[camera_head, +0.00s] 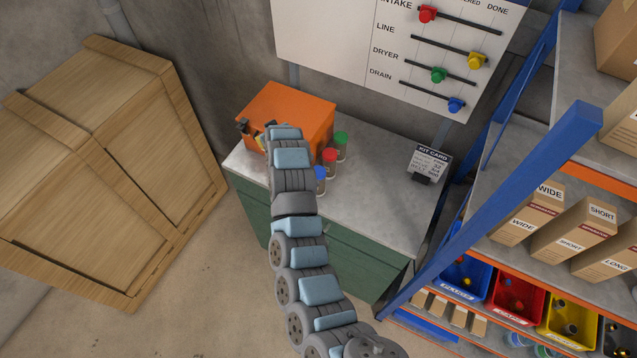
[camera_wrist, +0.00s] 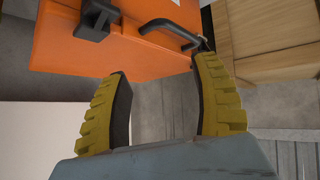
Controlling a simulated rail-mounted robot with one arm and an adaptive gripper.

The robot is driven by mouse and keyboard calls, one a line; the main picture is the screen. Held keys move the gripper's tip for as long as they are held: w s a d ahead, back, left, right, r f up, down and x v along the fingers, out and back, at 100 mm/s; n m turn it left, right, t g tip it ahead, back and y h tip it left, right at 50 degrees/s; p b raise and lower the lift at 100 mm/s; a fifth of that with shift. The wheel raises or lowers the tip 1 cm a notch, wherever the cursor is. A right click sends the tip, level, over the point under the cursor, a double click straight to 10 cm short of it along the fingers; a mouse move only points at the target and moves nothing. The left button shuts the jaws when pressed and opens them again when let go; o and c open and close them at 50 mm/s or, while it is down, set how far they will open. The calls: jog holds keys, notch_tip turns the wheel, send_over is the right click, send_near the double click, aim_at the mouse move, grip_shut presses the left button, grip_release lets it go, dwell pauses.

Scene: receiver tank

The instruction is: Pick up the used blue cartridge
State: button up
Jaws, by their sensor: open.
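A blue-capped cartridge (camera_head: 320,176) stands upright on the grey top of the green cabinet (camera_head: 375,205), just right of my arm in the head view, partly hidden by it. Whether it is used does not show. My gripper is mostly hidden behind my arm in the head view, at the front of the orange case (camera_head: 295,108), left of and beyond the cartridge. In the wrist view my gripper (camera_wrist: 162,66) has its two yellow fingers wide apart with nothing between them. The orange case (camera_wrist: 135,50) and its black handle (camera_wrist: 172,30) lie ahead of the fingers. No cartridge shows there.
A red-capped cartridge (camera_head: 329,158) and a green-capped cartridge (camera_head: 341,145) stand close behind the blue one. A kit card (camera_head: 428,162) stands on the right of the cabinet top. A wooden crate (camera_head: 115,170) is left; a blue-framed shelf (camera_head: 500,200) is right.

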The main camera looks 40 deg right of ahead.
jog(key=s+d+r+g+y, duration=0.1)
jog(key=s+d+g+y, duration=0.1)
jog(key=s+d+g, duration=0.3)
jog(key=n+g+y+b, duration=0.2)
send_near(319, 173)
jog(key=shift+w+a+f+b, duration=0.1)
jog(key=shift+f+b, duration=0.9)
jog(key=shift+f, duration=0.15)
jog(key=shift+w+a+f+b, duration=0.1)
jog(key=shift+w+f+b, duration=0.05)
jog(key=shift+f+b, duration=0.95)
jog(key=shift+f+p, duration=0.3)
jog(key=shift+p, duration=0.15)
notch_tip(319, 173, down, 3)
jog(key=shift+w+r, duration=0.15)
jog(key=shift+w, duration=0.05)
jog(key=shift+w+d+f+p, duration=0.15)
jog(key=shift+f+p, duration=0.35)
jog(key=shift+f, duration=0.55)
jog(key=shift+w+f+p, duration=0.15)
jog(key=shift+f, duration=0.3)
jog(key=shift+w+f+p, duration=0.15)
jog(key=shift+w+f, duration=0.05)
jog(key=shift+f, duration=0.25)
jog(key=shift+w+f, duration=0.15)
jog(key=shift+f, duration=1.05)
jog(key=shift+c, duration=0.3)
